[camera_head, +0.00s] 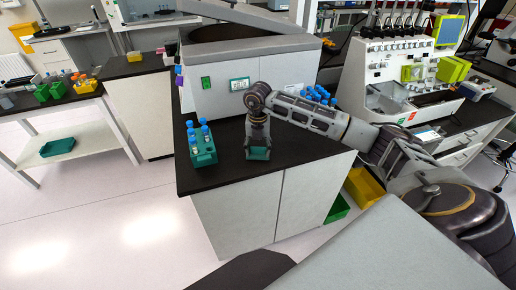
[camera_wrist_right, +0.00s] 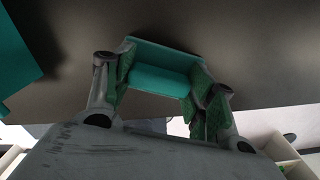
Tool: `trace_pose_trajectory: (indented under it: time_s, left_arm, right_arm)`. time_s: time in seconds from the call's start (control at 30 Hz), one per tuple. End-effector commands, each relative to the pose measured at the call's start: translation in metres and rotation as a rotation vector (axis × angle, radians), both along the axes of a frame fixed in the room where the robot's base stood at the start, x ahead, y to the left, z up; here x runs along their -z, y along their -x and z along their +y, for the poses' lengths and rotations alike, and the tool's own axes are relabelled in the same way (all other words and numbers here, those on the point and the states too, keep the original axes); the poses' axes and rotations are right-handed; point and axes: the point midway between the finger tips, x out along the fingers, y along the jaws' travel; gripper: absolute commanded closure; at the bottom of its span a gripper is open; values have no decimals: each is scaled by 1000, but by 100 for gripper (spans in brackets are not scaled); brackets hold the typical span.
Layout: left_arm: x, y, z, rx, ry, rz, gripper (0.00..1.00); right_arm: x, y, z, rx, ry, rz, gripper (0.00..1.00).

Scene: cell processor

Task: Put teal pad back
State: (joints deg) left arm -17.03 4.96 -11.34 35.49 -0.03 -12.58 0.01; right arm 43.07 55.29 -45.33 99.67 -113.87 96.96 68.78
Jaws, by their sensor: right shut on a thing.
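The teal pad (camera_wrist_right: 160,78) is between the green-lined fingers of my right gripper (camera_wrist_right: 167,88) in the right wrist view. The gripper is shut on it. In the head view my right gripper (camera_head: 258,147) points down at the dark bench top, with the pad (camera_head: 258,154) low between its fingers. The pad is at or just above the surface; I cannot tell whether it touches. Its far side is hidden. My left gripper is not in view.
A teal rack (camera_head: 203,157) with blue-capped vials stands just left of the pad. A large grey machine (camera_head: 222,80) is behind. Blue-capped tubes (camera_head: 318,94) show beyond my right arm. The bench's front edge (camera_head: 270,178) is close; bare bench top lies to the right.

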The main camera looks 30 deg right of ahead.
Motion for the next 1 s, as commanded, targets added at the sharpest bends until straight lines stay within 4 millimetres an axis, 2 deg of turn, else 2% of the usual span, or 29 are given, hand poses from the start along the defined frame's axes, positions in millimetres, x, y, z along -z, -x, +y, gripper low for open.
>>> trace_pose_trajectory:
  time_s: [0.07,0.1,0.27,0.77,1.0]
  left_arm:
    - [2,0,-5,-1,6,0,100]
    - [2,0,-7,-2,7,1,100]
    - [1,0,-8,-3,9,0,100]
    - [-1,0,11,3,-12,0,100]
    - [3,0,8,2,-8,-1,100]
  right_arm:
    - [3,0,0,0,0,0,67]
    - [3,0,0,0,0,0,42]
    - [2,0,0,0,1,1,23]
    - [-1,0,0,0,0,0,23]
    - [-22,0,0,-1,0,-2,23]
